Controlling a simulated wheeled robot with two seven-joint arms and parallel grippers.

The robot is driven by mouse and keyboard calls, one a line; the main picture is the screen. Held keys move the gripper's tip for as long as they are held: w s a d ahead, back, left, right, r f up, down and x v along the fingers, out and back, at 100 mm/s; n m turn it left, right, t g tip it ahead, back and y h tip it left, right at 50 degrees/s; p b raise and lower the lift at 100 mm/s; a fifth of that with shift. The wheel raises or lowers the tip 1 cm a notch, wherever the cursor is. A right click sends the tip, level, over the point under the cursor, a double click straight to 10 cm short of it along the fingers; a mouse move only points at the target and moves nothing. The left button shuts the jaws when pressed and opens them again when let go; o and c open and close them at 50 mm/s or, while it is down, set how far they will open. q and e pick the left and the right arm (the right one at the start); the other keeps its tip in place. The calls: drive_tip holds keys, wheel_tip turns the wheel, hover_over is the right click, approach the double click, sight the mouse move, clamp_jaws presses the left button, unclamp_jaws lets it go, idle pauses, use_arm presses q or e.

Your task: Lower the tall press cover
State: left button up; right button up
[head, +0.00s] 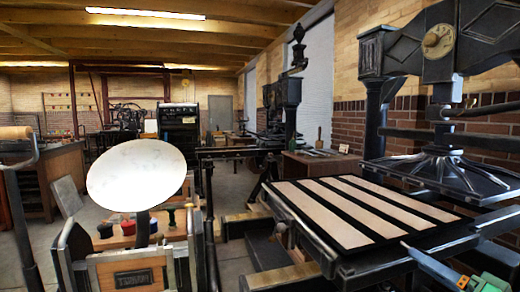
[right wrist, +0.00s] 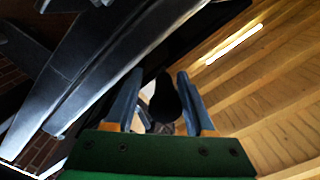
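The tall press (head: 440,45) stands at the right, with a dark iron head and a ribbed platen (head: 445,172) hanging above its bed. A flat black frame with cream strips (head: 345,208) lies level over the bed in front of the platen. I cannot tell whether this is the cover. My right gripper (head: 408,247), green with grey fingers, is at the lower right, by the frame's near right corner. Its fingers (right wrist: 160,92) are apart in the right wrist view. A dark rounded thing (right wrist: 165,100) shows between or beyond them; contact is unclear. My left gripper is not in view.
A smaller press with a round pale disc (head: 138,174) and ink pots (head: 105,230) stands at the left. Another press (head: 283,95) and a wooden cabinet (head: 62,170) stand farther back. Dark slanted metal bars (right wrist: 110,65) fill the upper left of the right wrist view.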

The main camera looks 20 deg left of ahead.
drive_tip(key=o, duration=0.6)
drive_tip(key=shift+w+d, duration=0.1)
drive_tip(key=shift+w, duration=0.05)
drive_tip(key=shift+s, duration=0.2)
drive_tip(key=b+v, duration=0.2)
drive_tip(key=v, duration=0.5)
drive_tip(key=shift+s+d, duration=0.25)
drive_tip(key=shift+s, duration=0.1)
drive_tip(key=shift+r, duration=0.1)
